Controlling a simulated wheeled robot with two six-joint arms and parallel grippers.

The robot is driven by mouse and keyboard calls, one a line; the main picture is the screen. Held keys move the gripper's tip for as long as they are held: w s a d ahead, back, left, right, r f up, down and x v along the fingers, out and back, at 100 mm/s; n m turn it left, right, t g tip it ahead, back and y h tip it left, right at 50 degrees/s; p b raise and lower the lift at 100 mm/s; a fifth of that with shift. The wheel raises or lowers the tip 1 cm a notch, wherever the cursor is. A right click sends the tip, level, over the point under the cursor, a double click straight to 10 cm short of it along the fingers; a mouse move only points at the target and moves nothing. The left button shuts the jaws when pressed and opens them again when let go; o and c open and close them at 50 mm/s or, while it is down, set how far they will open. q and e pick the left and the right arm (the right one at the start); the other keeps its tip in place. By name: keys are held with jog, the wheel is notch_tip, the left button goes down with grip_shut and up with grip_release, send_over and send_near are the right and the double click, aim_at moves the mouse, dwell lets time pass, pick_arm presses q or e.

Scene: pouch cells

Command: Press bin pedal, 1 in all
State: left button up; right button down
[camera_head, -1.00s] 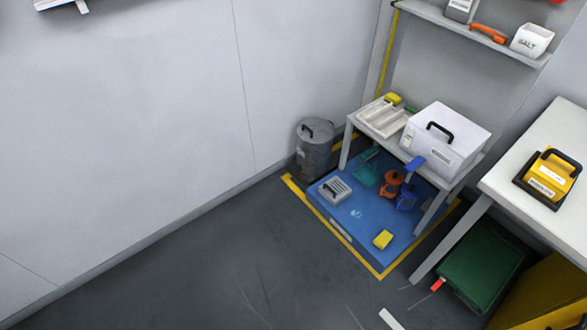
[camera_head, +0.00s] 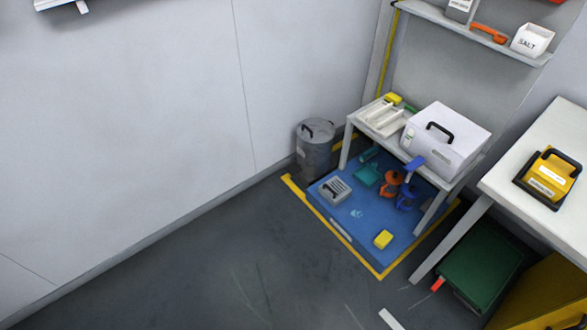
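A grey lidded bin (camera_head: 315,150) with a black handle on its lid stands on the floor against the wall, left of a small white table. Its lid looks shut. A pedal cannot be made out at this size. Neither of my grippers is in the camera_head view.
The small white table (camera_head: 359,122) holds a white box (camera_head: 444,142) with a black handle. A blue mat (camera_head: 340,215) with several items lies under it, edged by yellow floor tape (camera_head: 365,265). A white bench (camera_head: 529,208) stands right.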

pick_arm(q)
jog(key=shift+c, duration=0.3)
grip_shut()
dwell(1.6)
